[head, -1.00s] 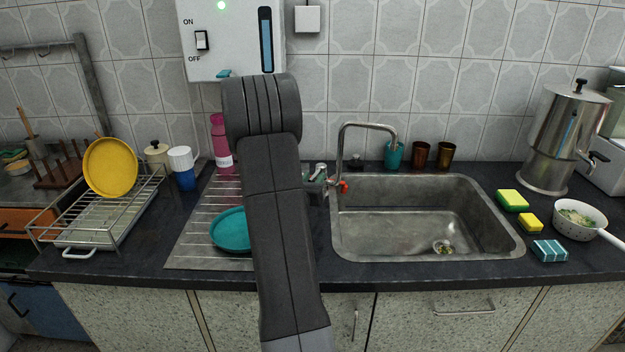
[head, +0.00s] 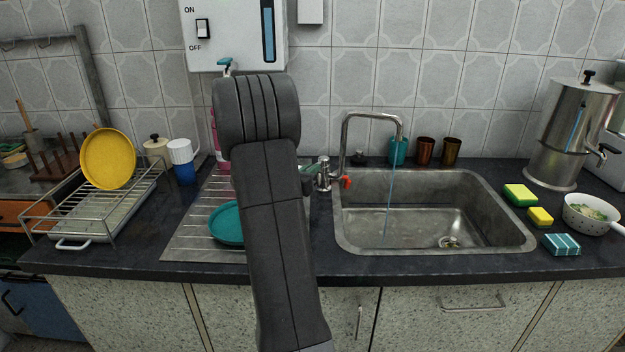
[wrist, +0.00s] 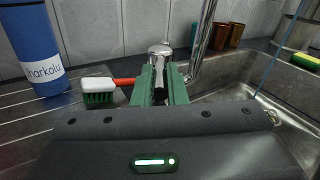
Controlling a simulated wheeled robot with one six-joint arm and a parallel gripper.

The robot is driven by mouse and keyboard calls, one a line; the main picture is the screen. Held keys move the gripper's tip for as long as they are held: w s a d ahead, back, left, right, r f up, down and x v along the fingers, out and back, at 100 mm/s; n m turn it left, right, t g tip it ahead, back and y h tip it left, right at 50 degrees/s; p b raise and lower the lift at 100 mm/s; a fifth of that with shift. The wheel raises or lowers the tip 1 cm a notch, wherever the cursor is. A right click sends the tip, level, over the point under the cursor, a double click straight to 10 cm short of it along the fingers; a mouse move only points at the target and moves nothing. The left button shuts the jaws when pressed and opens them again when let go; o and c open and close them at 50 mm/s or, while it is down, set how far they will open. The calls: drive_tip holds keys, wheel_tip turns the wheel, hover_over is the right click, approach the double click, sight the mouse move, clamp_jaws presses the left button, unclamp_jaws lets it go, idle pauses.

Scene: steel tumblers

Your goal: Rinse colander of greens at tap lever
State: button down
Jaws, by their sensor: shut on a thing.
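The white colander (head: 571,222) holds leafy greens (head: 592,212) and stands on the counter at the far right in the head view, well away from my gripper. The metal tap (head: 345,140) stands behind the sink, and a thin stream of water (head: 389,190) falls from its spout into the basin. My gripper (wrist: 160,88) has green fingers shut on the tap lever (wrist: 159,72) in the wrist view. In the head view my arm hides most of the gripper, and only a green edge shows beside the tap base.
The steel sink (head: 360,235) is open at centre right. Sponges (head: 520,195) and a striped cloth block (head: 561,244) lie between sink and colander. A teal plate (head: 226,224) lies on the drainboard.

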drive_tip(key=shift+w+a+h, duration=0.1)
drive_tip(key=shift+h, duration=0.2)
drive_tip(key=c, duration=1.5)
unclamp_jaws()
drive_tip(key=shift+o, duration=0.2)
drive_tip(key=b+v, duration=0.1)
drive_tip(key=v, duration=1.3)
drive_tip(key=shift+r, duration=0.15)
drive_tip(key=shift+w, duration=0.1)
